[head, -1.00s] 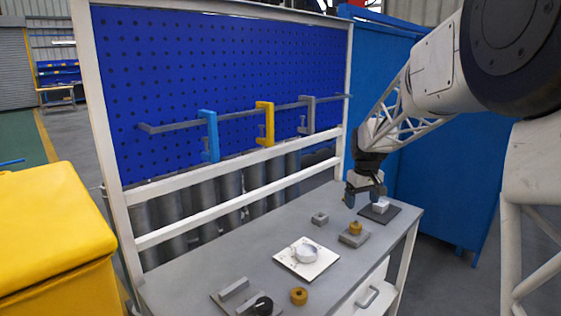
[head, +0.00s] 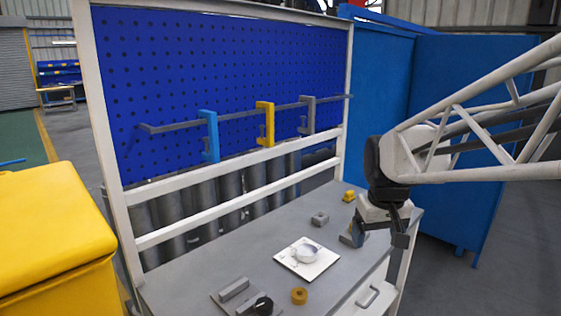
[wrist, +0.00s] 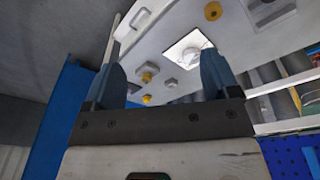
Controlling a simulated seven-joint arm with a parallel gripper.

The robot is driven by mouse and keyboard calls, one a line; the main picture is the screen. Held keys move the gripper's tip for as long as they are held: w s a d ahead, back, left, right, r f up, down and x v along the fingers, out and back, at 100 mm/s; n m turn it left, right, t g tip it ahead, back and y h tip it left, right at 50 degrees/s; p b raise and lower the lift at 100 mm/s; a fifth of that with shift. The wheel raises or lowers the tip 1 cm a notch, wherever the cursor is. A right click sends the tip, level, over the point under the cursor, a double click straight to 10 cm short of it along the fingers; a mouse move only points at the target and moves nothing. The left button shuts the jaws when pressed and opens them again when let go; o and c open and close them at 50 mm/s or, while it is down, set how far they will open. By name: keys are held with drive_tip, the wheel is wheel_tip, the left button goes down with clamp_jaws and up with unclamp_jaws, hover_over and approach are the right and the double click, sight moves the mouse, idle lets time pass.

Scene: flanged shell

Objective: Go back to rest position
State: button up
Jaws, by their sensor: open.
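My gripper (head: 380,242) is open and empty, above the right end of the grey workbench (head: 225,255). In the wrist view its two blue-grey fingers stand wide apart (wrist: 162,65), with the bench beyond them. A white square plate (head: 288,257) with a round, pale shell-like part (head: 308,253) lies mid-bench, left of the gripper; the plate also shows in the wrist view (wrist: 176,50). My gripper does not touch it. In the head view my gripper partly hides a grey block at the bench's right side and covers the dark plate with the white block.
A small grey block (head: 319,219) and a yellow piece (head: 349,196) stand toward the back. A yellow ring (head: 299,296) and a grey fixture with a black knob (head: 235,289) are at the front. A rail with clamps (head: 265,123) crosses the blue pegboard (head: 225,70). A yellow bin (head: 50,240) stands left.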

drive_tip(key=s+a+f, duration=0.1)
drive_tip(key=s+f, duration=0.1)
drive_tip(key=s, duration=0.7)
drive_tip(key=s+a+f+m, duration=0.1)
drive_tip(key=s+f, duration=0.1)
drive_tip(key=s, duration=0.8)
drive_tip(key=shift+s+f+m+t, duration=0.25)
drive_tip(key=shift+f+m+t, duration=0.05)
drive_tip(key=shift+f+t, duration=0.1)
idle(0.9)
